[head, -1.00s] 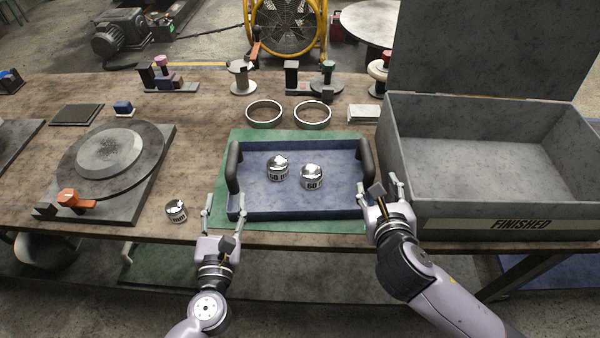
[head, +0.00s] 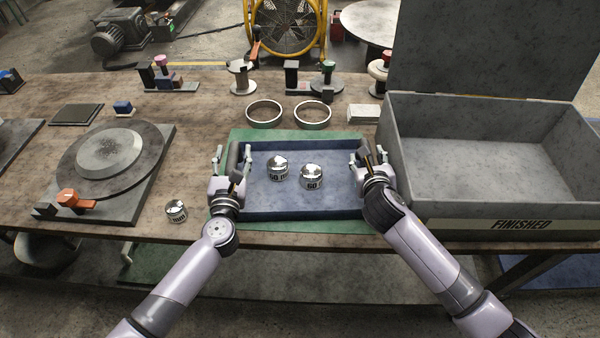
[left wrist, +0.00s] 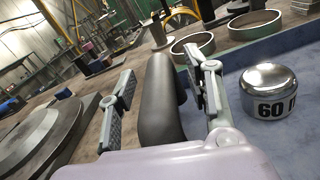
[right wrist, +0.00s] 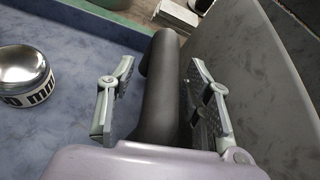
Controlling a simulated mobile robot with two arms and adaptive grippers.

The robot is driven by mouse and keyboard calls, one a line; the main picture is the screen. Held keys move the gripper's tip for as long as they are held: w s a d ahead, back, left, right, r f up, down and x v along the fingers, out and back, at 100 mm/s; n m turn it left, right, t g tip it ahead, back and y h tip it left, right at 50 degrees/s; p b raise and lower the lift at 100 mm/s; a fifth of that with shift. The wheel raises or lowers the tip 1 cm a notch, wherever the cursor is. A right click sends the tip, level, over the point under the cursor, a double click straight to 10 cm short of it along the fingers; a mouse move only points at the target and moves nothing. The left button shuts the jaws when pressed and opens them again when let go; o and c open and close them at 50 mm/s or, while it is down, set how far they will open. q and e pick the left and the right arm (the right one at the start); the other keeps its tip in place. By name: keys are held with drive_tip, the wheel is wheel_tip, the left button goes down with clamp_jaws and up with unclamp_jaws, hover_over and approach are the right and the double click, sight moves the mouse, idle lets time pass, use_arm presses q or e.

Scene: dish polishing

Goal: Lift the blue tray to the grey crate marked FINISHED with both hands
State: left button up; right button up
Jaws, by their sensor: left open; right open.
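The blue tray (head: 300,205) lies on a green mat on the bench, with a dark handle at each short side. Two shiny metal pieces stand in it, a left one (head: 278,168) and a right one (head: 312,177). My left gripper (head: 233,157) is open, its fingers on both sides of the left handle (left wrist: 160,95). My right gripper (head: 368,158) is open, its fingers on both sides of the right handle (right wrist: 160,90). Gaps show between fingers and handles in the wrist views. The grey crate (head: 480,212) marked FINISHED stands open to the right.
A third metal piece (head: 176,211) stands on the bench left of the tray. A round polishing plate (head: 110,150) is farther left. Two metal rings (head: 264,114) (head: 312,116) lie behind the tray. The crate wall is close to my right gripper.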

use_arm(q)
drive_tip(key=shift+c, duration=0.3)
use_arm(e)
drive_tip(key=shift+c, duration=0.3)
use_arm(q)
clamp_jaws()
use_arm(e)
clamp_jaws()
use_arm(q)
drive_tip(key=shift+r, duration=0.35)
use_arm(e)
drive_tip(key=shift+w+r, duration=0.1)
drive_tip(key=shift+r, duration=0.3)
use_arm(q)
drive_tip(key=shift+w, duration=0.15)
use_arm(e)
drive_tip(key=shift+w+a, duration=0.1)
